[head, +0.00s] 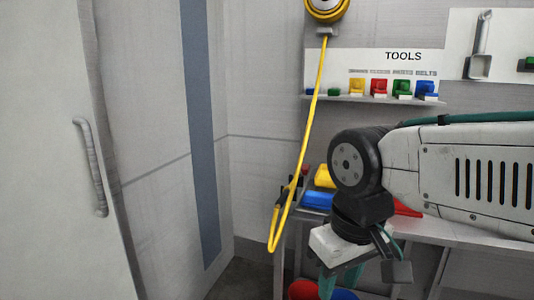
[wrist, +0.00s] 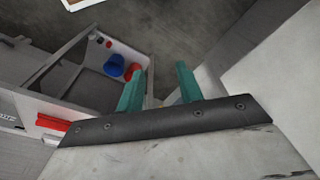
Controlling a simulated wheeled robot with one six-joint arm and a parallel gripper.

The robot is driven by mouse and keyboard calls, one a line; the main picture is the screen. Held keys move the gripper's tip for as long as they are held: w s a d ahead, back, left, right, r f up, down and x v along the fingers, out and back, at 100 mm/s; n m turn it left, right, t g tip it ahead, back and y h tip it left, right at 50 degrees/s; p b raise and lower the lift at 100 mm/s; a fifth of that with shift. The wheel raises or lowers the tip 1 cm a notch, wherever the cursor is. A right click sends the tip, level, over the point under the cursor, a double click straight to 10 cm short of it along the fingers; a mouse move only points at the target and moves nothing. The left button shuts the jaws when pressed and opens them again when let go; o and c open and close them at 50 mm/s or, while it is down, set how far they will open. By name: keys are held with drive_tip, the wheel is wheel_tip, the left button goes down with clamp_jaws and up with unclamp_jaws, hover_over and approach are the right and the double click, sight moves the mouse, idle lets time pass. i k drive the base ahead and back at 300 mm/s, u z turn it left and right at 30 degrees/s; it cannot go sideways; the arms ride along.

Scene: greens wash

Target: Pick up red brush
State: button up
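I cannot tell for certain which red thing is the red brush. A small red item (head: 379,88) sits in the row on the tool shelf at the back wall. A red object (head: 407,209) lies on the bench, partly hidden behind my arm. A long red object (wrist: 52,123) shows at the left in the wrist view, on a pale surface. My gripper (wrist: 159,86) has its two teal fingers apart with nothing between them. In the head view my gripper (head: 342,280) points down in front of the bench, below the red bench object.
A red bucket (head: 302,290) and a blue bucket (head: 343,294) are low by the bench (head: 455,232). Yellow (head: 324,178) and blue (head: 317,200) items lie on the bench. A yellow hose (head: 300,150) hangs left of it. A door stands at the left.

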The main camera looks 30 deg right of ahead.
sight(379, 93)
drive_tip(key=z, duration=0.65)
drive_tip(key=i, duration=1.35)
drive_tip(key=z, duration=0.5)
